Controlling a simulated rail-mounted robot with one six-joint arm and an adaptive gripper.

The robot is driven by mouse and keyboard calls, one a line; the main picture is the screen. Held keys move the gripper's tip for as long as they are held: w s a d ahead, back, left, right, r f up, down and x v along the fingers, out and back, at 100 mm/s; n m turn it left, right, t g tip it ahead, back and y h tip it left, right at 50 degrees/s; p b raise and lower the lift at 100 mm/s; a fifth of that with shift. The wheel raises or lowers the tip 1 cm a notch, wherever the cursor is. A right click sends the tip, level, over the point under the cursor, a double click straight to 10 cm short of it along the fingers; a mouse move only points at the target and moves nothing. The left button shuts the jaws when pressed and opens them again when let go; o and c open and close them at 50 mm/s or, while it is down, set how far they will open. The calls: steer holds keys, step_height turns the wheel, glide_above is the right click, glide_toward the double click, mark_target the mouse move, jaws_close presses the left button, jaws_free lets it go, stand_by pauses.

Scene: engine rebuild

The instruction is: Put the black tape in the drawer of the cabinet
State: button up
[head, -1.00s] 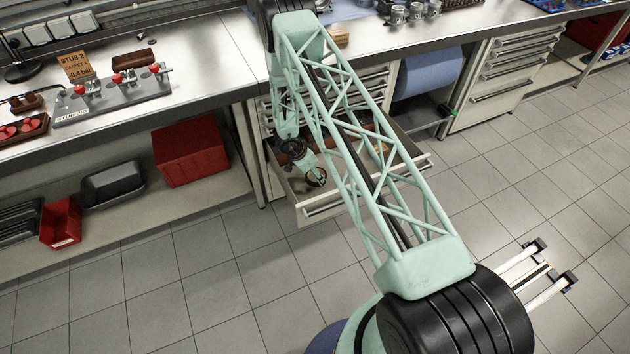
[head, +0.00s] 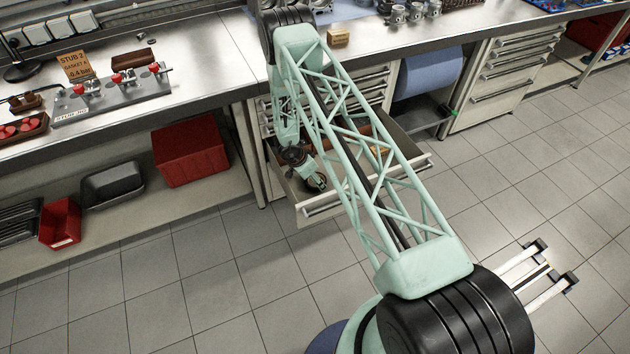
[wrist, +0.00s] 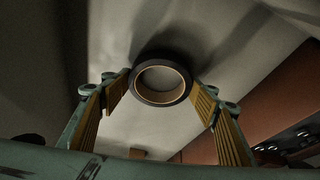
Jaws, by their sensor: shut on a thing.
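The black tape (wrist: 137,84) is a dark ring with a tan inner edge. In the wrist view it sits between the two fingertips of my gripper (wrist: 160,88), which is shut on it from both sides. In the head view my gripper (head: 316,183) is low over the open drawer (head: 326,208) of the cabinet (head: 266,165), near its front left part. A pale surface lies beyond the tape in the wrist view; I cannot tell whether the tape touches it. My arm hides part of the drawer.
A reddish-brown object (wrist: 245,95) is at the right in the wrist view. A small tan item (head: 379,150) lies in the drawer's right part. A red bin (head: 190,153) stands on the shelf to the left. The floor in front is clear.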

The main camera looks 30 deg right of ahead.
steer(key=shift+f, duration=0.15)
steer(key=o, duration=0.9)
steer(key=shift+p+v, duration=0.85)
steer(key=shift+v, duration=5.3)
